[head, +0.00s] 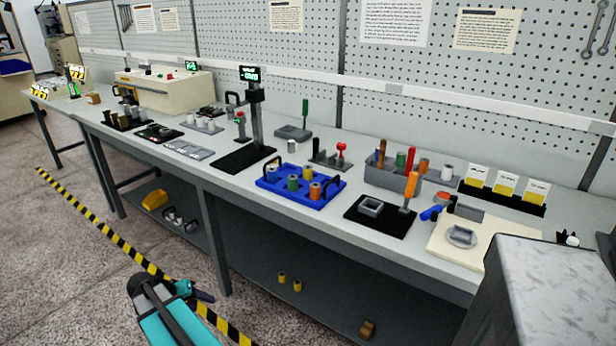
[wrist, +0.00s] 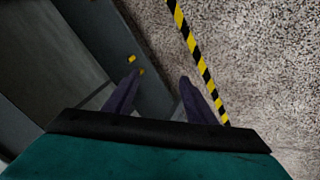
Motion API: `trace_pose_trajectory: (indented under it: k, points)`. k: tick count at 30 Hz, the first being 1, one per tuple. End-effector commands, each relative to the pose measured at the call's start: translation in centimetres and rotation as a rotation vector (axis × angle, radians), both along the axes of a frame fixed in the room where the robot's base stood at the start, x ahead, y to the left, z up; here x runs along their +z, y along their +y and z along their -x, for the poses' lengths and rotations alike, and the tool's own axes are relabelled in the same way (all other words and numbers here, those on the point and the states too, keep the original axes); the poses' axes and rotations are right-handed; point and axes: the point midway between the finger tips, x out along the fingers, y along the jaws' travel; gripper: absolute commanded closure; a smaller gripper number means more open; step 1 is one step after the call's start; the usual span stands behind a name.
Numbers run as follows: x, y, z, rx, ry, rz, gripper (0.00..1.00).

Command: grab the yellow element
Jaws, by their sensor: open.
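Two small yellow cylinders, a left one (head: 282,277) and a right one (head: 297,285), stand on the lower shelf (head: 325,300) under the bench in the head view. A larger yellow piece (head: 155,200) lies on the lower shelf further left. I cannot tell which of these is the yellow element. My gripper (head: 196,291) is open and empty, in front of the bench and left of the cylinders. In the wrist view my gripper (wrist: 159,78) has its dark fingers spread, with two small yellow pieces (wrist: 132,58) (wrist: 141,72) near the left fingertip.
A bench leg (head: 212,245) stands between the larger yellow piece and the cylinders. A brown block (head: 367,329) lies on the shelf at right. The benchtop above carries a blue tray (head: 262,186) and many tools. A yellow-black floor stripe (head: 105,232) runs along open floor.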

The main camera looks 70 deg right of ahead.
Motion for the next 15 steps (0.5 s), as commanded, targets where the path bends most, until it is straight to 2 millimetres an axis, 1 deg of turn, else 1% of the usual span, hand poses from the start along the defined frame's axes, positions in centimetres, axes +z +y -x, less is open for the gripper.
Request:
trace_pose_trajectory:
  k: [1,3,5,6,8,12,14,15]
  points:
    - [1.6,-2.1,-0.2,-0.039,-0.027,0.037,0.49]
    - [3.9,-4.7,-0.2,-0.092,-0.061,0.089,0.49]
    - [5.9,-7.0,0.0,-0.138,-0.090,0.133,0.49]
    - [7.3,-8.4,0.2,-0.167,-0.109,0.164,0.49]
    - [9.5,-10.6,0.6,-0.213,-0.138,0.210,0.49]
    - [14.6,-15.4,2.0,-0.320,-0.206,0.318,0.49]
    - [16.9,-17.4,2.8,-0.365,-0.235,0.366,0.49]
    - [18.6,-18.7,3.4,-0.396,-0.255,0.400,0.49]
